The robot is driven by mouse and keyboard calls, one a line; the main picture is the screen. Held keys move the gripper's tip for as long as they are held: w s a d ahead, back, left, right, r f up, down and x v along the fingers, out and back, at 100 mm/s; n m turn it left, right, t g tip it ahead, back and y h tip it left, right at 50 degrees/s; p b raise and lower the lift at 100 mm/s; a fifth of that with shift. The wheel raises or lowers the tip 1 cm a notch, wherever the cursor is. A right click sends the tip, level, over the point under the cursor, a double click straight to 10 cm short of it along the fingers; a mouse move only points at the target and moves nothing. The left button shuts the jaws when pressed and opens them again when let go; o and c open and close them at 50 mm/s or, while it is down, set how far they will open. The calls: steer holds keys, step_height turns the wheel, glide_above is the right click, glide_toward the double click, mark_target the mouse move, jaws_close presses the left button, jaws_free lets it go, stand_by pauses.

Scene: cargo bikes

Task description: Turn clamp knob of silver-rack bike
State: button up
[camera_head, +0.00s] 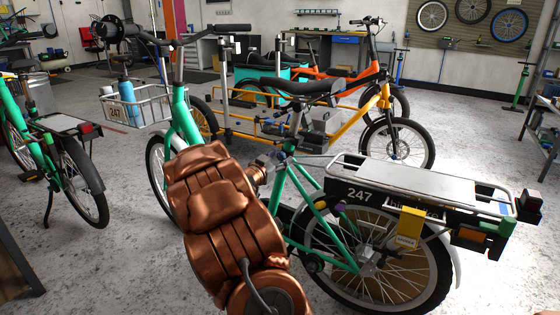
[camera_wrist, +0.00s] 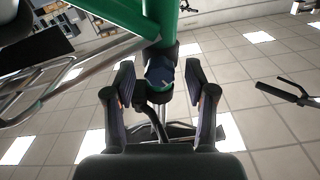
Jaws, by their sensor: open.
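The green bike with the silver rack (camera_head: 425,172) stands at the centre right, and its side panel reads 247. In the wrist view, a dark blue and black knob-like part (camera_wrist: 160,73) sits below a green tube (camera_wrist: 165,22). My gripper (camera_wrist: 160,84) is open, with one finger on each side of this part. I cannot tell whether either finger touches it. In the head view my copper arm reaches toward the seat-tube area under the dark saddle (camera_head: 304,87). My arm covers part of the frame there, and the fingers cannot be made out clearly.
A second green bike (camera_head: 52,150) stands at the left. An orange and yellow cargo bike (camera_head: 372,85) stands close behind. A front basket (camera_head: 137,107) with a blue bottle (camera_head: 127,90) is at the upper left. Speckled floor is clear at the lower left.

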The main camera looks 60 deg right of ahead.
steer(key=shift+d, duration=0.4)
steer(key=shift+c, duration=0.4)
jaws_close()
